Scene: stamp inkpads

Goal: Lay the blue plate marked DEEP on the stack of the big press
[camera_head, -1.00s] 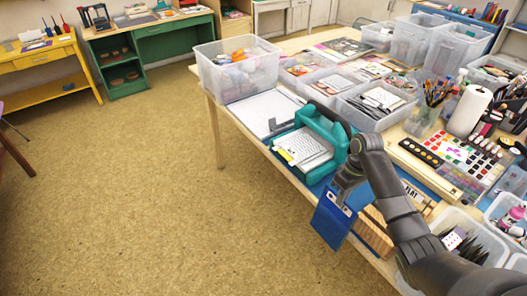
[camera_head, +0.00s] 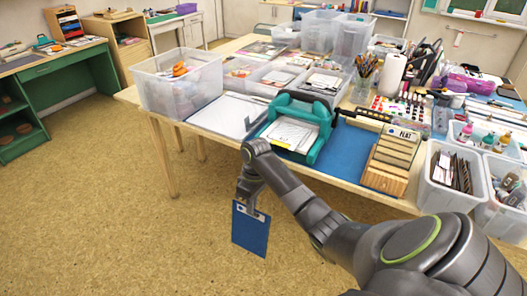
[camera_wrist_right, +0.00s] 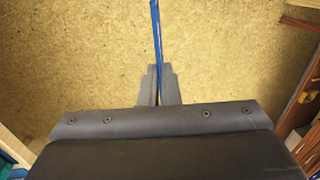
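My right gripper (camera_head: 255,208) is shut on the blue plate (camera_head: 250,233). The plate hangs down steeply over the floor, in front of the table's near edge. A white label strip shows at its top, but its word is too small to read. In the right wrist view the plate (camera_wrist_right: 156,35) is edge-on between the closed fingers (camera_wrist_right: 158,84). The big teal press (camera_head: 318,116) stands on the table, behind and right of the gripper. A pale, sheet-like stack (camera_head: 292,134) lies on its bed. My left gripper is not in view.
A wooden rack (camera_head: 388,180) with a FLAT label stands right of the press on a blue mat (camera_head: 343,151). A white board (camera_head: 225,115) lies left of the press. Clear bins (camera_head: 178,82) crowd the table. The floor (camera_head: 120,225) in front is clear.

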